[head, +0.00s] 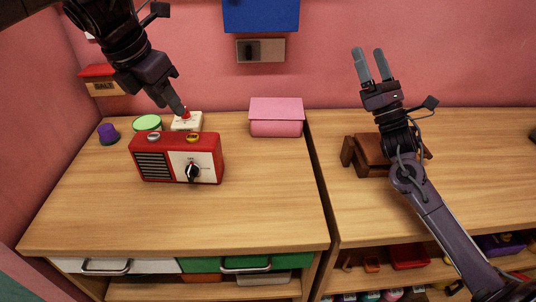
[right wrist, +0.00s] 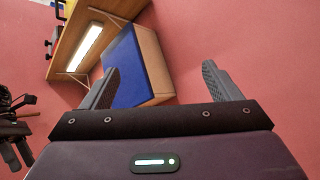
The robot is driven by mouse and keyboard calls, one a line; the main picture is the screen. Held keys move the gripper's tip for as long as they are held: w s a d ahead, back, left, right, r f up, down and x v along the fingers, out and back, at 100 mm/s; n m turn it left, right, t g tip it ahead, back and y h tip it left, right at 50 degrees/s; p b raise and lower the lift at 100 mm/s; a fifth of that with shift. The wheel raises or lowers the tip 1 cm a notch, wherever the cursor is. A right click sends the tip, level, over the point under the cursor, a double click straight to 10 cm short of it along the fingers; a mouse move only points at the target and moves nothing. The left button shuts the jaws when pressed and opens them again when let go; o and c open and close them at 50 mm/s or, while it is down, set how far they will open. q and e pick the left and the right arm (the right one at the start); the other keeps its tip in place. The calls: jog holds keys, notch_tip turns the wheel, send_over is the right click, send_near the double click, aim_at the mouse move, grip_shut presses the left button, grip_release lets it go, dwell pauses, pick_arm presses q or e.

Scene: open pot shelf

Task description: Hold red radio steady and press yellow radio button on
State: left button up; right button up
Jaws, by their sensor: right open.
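The red radio (head: 207,145) stands upright on the left wooden counter, its black grille and white dial panel facing the front. A yellow button (head: 193,139) sits on its top at the right, and a pale round button (head: 153,137) on its top at the left. My left gripper (head: 182,110) points down behind the radio, its tip at the red top of a small white box. I cannot tell whether its fingers are apart. My right gripper (head: 370,51) is open and empty, raised over the right counter, away from the radio. Its two spread fingers also show in the right wrist view (right wrist: 163,80).
A green-topped round container (head: 147,122), a purple cup (head: 107,133) and the white box (head: 187,124) stand near the radio. A pink box (head: 276,117) is at the back right. A brown wooden stand (head: 366,153) is under my right arm. The left counter's front is clear.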

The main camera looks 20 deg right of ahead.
aim_at(220, 155)
jog(key=w+a+f+n+g+y, duration=0.2)
jog(key=a+n+g+y, duration=0.45)
jog(key=a, duration=0.45)
jog(key=w+a+f+n+g+y, duration=0.2)
jog(key=a+n+g+y, duration=0.35)
jog(key=a+y, duration=0.4)
jog(key=s+a+f+n+g+h, duration=0.1)
jog(key=a+f+g, duration=0.1)
jog(key=f, duration=0.2)
jog(key=s+a+f+n+g+h, duration=0.1)
jog(key=a+f+g, duration=0.2)
jog(key=f, duration=0.2)
jog(key=s+a+f+n+g+h, duration=0.1)
jog(key=a+f+g, duration=0.1)
jog(key=f, duration=0.3)
jog(key=shift+s+a+f+n+g, duration=0.2)
jog(key=shift+s+f+n+g, duration=0.05)
jog(key=shift+n+g, duration=0.15)
jog(key=x, duration=0.7)
jog(key=shift+w+a+f, duration=0.1)
jog(key=shift+a, duration=0.15)
